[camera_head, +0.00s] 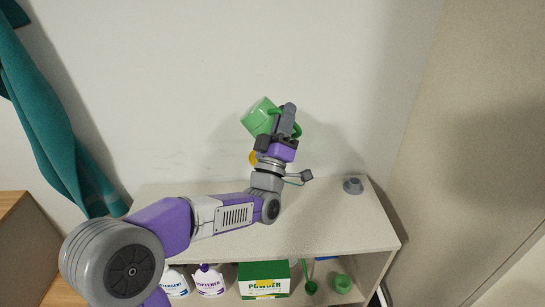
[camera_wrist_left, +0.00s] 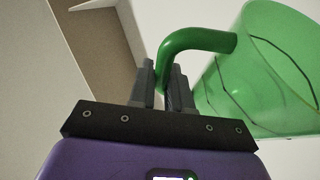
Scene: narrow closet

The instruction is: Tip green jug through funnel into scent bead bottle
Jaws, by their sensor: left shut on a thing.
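The green jug (camera_head: 257,118) is held up in the air above the shelf top, tilted to one side. My left gripper (camera_head: 287,112) is shut on its handle. In the left wrist view the handle (camera_wrist_left: 205,40) passes between the fingers of the gripper (camera_wrist_left: 164,85), and the jug's body (camera_wrist_left: 265,80) fills the right side. A small yellow part (camera_head: 253,158), possibly the funnel, shows below the jug, mostly hidden behind my gripper. I cannot make out the scent bead bottle. The jug's contents are not visible. My right gripper is not in view.
The pale shelf top (camera_head: 335,225) is clear at the right except for a small grey object (camera_head: 352,185). Below stand white bottles (camera_head: 209,281), a green powder box (camera_head: 264,279) and green items (camera_head: 342,284). A teal cloth (camera_head: 50,120) hangs at the left.

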